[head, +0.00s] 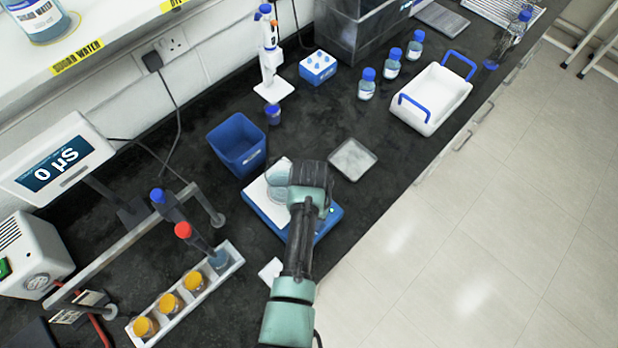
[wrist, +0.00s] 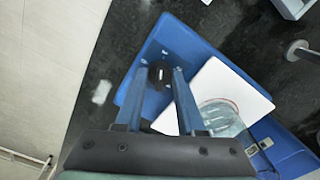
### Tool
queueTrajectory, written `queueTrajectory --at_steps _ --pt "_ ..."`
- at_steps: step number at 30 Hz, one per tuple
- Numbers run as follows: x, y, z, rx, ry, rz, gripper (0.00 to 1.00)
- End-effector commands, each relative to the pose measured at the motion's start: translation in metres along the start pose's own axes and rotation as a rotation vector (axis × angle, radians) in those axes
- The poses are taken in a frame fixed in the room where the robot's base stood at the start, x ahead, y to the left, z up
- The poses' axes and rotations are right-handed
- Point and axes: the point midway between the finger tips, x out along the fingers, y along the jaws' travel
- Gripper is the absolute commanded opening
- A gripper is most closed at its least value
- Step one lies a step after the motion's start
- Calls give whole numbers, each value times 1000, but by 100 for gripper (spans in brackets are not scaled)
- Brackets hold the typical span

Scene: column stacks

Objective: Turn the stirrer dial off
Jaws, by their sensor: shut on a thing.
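The stirrer (head: 262,207) is a blue box with a white top plate on the bench; it also fills much of the wrist view (wrist: 232,62). A clear glass beaker (head: 278,182) stands on the plate, and shows in the wrist view (wrist: 222,118) too. The small black dial (wrist: 160,76), with a light mark, sits on the stirrer's blue face. My gripper (wrist: 166,74) reaches down to it, with one blue finger on each side, closed on the dial. In the head view my wrist and hand hide the dial and fingertips.
A blue bin (head: 237,145) stands behind the stirrer, and a shallow grey dish (head: 353,159) lies to its right. A rack with orange-capped bottles (head: 187,290) is at left. The bench's front edge is close on the right.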

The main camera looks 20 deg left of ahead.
Motion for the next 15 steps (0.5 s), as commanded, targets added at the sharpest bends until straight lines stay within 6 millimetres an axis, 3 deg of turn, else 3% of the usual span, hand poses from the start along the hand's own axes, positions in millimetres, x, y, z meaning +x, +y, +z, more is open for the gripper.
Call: queueTrajectory --at_steps 15 --pt "-2 0 -1 -489 2 0 0"
